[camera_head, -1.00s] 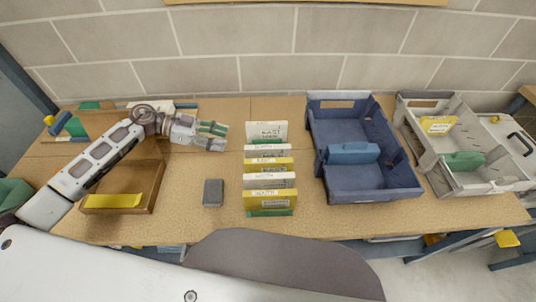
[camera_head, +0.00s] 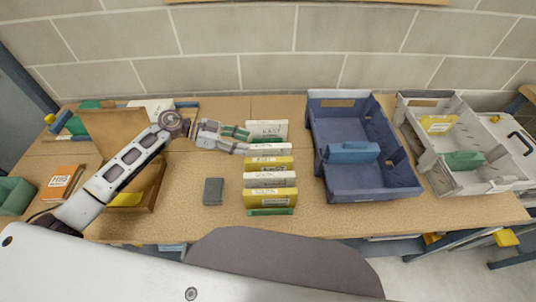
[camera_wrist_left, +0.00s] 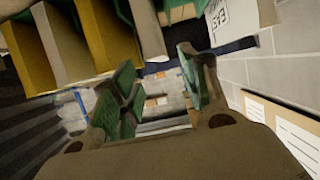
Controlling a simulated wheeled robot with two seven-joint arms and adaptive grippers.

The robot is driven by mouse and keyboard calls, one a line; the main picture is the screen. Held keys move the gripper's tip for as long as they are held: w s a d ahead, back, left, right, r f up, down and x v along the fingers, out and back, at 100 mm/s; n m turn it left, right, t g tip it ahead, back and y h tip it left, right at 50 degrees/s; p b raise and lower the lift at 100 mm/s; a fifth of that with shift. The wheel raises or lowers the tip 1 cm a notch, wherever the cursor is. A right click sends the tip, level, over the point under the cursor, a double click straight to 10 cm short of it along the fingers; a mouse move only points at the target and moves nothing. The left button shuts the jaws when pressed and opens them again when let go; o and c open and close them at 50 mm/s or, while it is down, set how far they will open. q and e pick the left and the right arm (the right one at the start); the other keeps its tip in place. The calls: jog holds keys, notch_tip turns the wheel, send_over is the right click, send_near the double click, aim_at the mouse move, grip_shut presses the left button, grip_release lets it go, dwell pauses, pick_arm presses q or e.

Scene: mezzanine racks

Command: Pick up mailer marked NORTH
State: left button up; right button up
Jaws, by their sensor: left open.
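A row of upright white, yellow and green mailers stands mid-table. The rear white mailer (camera_head: 268,128) reads EAST; it also shows in the left wrist view (camera_wrist_left: 229,22). In front of it are a second white mailer (camera_head: 270,149), a yellow mailer (camera_head: 282,163), a white mailer (camera_head: 270,180), a yellow mailer (camera_head: 270,197) and a low green one (camera_head: 270,212). I cannot make out NORTH on any label. My left gripper (camera_head: 243,141) is open and empty at the left end of the two rear white mailers. Its green-padded fingers show in the left wrist view (camera_wrist_left: 160,85). My right gripper is out of view.
A blue crate (camera_head: 408,187) holding a blue mailer (camera_head: 352,152) stands right of the row. A grey crate (camera_head: 419,149) with yellow and green mailers is further right. A small grey block (camera_head: 213,191) lies left of the row. A brown box (camera_head: 112,124) stands behind my left arm.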

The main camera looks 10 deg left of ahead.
aim_at(259, 146)
pick_arm(q)
jog(key=shift+w+d+f, duration=0.1)
jog(key=shift+d+f, duration=0.1)
jog(key=shift+d, duration=0.35)
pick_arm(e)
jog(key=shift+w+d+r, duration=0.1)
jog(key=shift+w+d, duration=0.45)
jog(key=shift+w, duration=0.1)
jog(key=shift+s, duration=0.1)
pick_arm(q)
jog(key=shift+w+d+f, duration=0.1)
jog(key=shift+d+f, duration=0.1)
jog(key=shift+d, duration=0.3)
jog(key=shift+d+f, duration=0.15)
jog(key=shift+d, duration=0.1)
jog(key=shift+w+d+f, duration=0.15)
jog(key=shift+d+f, duration=0.1)
jog(key=shift+d, duration=0.4)
jog(key=shift+x, duration=0.9)
jog(key=shift+d+f, duration=0.1)
jog(key=shift+d, duration=0.05)
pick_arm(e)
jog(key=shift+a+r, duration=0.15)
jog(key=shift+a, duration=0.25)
